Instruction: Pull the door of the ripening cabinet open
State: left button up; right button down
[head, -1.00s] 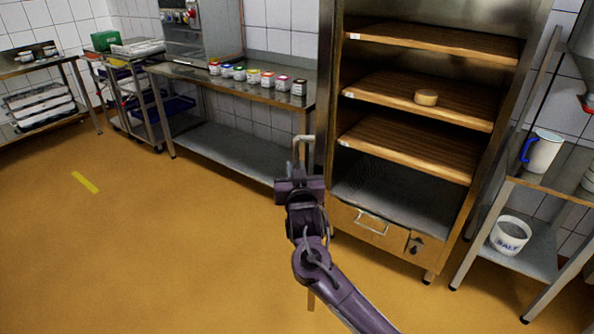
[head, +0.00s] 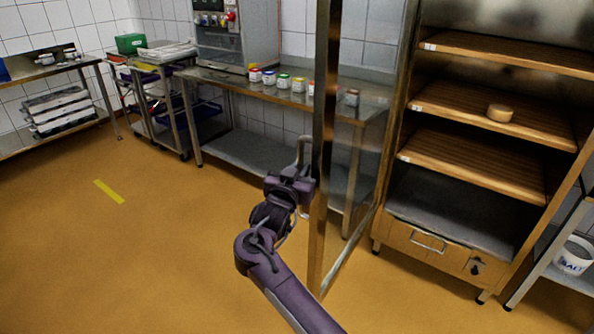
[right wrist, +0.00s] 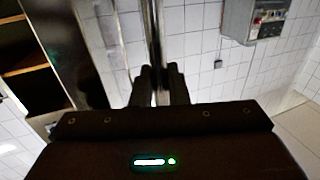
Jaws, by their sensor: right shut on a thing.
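The ripening cabinet (head: 390,225) stands at the right in the head view, its wooden shelves exposed. Its glass door (head: 350,190) is swung well out from the front, with the metal-framed free edge toward me. My right gripper (head: 301,178) is shut on the door handle (head: 303,150), a metal bar on the door's edge. In the right wrist view the two fingers (right wrist: 159,88) close around the upright bar. The fingertips are partly hidden in the head view. My left gripper is not in view.
A small cheese (head: 500,113) lies on the middle shelf. A steel table (head: 225,80) with several coloured jars stands behind the door. A drawer (head: 430,243) is at the cabinet's bottom. The orange floor (head: 150,250) at the left is clear.

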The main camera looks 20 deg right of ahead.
jog(key=shift+d+r, duration=0.15)
jog(key=shift+d, duration=0.1)
jog(key=c, duration=1.8)
grip_release()
jog(key=o, duration=0.3)
jog(key=shift+d, duration=0.1)
jog(key=shift+f, duration=0.2)
